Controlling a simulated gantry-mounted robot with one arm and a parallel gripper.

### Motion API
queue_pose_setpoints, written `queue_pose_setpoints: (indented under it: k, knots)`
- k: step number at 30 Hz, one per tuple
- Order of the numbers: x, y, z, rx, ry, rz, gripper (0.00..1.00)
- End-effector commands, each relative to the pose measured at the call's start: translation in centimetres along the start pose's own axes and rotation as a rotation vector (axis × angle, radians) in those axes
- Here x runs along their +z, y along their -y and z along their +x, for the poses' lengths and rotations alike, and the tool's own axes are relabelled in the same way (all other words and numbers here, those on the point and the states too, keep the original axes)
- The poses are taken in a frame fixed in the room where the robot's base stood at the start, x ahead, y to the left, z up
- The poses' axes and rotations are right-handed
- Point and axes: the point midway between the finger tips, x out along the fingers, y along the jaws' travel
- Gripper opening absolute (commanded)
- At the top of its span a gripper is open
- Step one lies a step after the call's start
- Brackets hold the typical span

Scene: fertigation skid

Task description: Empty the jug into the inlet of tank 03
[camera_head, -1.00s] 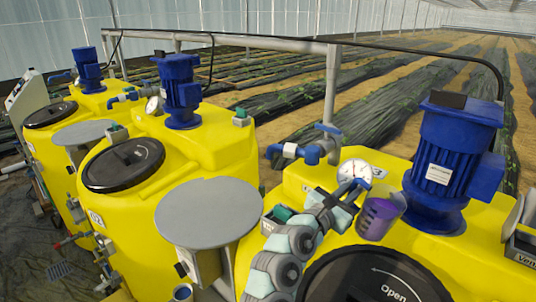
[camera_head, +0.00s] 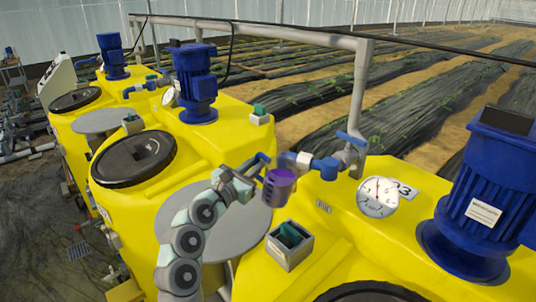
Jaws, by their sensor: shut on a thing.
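The purple jug (camera_head: 279,187) is held in my gripper (camera_head: 262,170), which is shut on it. It looks roughly upright, in front of the blue valve pipe and near the left edge of tank 03. What is inside the jug is hidden. Tank 03 (camera_head: 340,225) is the yellow tank at the right, with a "03" label beside its round gauge. Its black round lid (camera_head: 370,293) shows only as a strip at the bottom edge. The jug is up and left of this lid, clear of it. I cannot tell whether the lid is open.
A blue motor (camera_head: 480,200) stands on tank 03, right of the gauge (camera_head: 378,197). A grey box with a green item (camera_head: 290,245) sits on its near left part. A grey round plate (camera_head: 235,225) lies behind my arm. More yellow tanks stand left; a pipe (camera_head: 357,95) rises behind.

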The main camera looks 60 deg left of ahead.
Motion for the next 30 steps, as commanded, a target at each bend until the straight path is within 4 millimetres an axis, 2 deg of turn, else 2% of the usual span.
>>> queue_pose_setpoints:
  k: [8, 22, 30]
  knots:
    - [-0.7, -0.1, -0.1, 0.003, 0.003, 0.0, 0.0]
    - [-4.4, 0.7, -0.2, 0.002, 0.003, -0.001, 0.0]
    - [-4.8, 0.7, -0.3, 0.002, 0.003, -0.001, 0.0]
